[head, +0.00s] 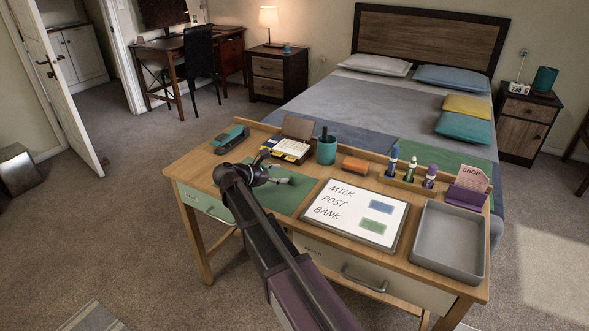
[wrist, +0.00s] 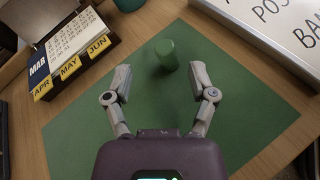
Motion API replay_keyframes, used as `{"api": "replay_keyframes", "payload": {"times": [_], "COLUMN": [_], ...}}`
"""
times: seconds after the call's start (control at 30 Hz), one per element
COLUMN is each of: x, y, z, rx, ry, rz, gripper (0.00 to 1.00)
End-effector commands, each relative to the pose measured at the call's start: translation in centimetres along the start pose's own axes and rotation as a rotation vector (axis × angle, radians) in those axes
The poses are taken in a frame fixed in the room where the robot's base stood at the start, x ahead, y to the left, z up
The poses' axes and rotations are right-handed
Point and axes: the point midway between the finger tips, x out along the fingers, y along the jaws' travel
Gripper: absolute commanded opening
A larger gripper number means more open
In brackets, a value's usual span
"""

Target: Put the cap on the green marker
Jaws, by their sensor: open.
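A green cap-like cylinder (wrist: 168,55) is on the green blotter (wrist: 80,140), just beyond my fingertips in the wrist view. I cannot make it out in the head view, where my gripper is in the way. The green marker (head: 410,166) appears upright in the wooden rack at the back right of the desk, between a blue marker (head: 393,160) and a purple marker (head: 430,176). Its tip is too small to read clearly. My gripper (wrist: 161,78) is open and empty over the blotter; its fingers are spread wider than the cylinder. It also shows in the head view (head: 277,173).
A desk calendar (wrist: 72,45) stands left of the blotter and a whiteboard (wrist: 285,30) lies right of it.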

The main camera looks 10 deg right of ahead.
Motion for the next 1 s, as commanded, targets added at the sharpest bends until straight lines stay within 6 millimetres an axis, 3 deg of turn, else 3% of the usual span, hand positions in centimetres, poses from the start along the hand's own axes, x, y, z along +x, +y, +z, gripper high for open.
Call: {"api": "replay_keyframes", "payload": {"times": [0.03, 0.43, 1.0], "x": [0.3, 2.7, 2.4], "y": [0.3, 0.2, 1.6], "z": [1.3, 3.6, 8.8], "rx": [0.039, 0.365, 0.828], "ry": [0.041, 0.35, 0.705], "rz": [-0.026, -0.261, -0.708], "gripper": [0.73, 0.73, 0.73]}}
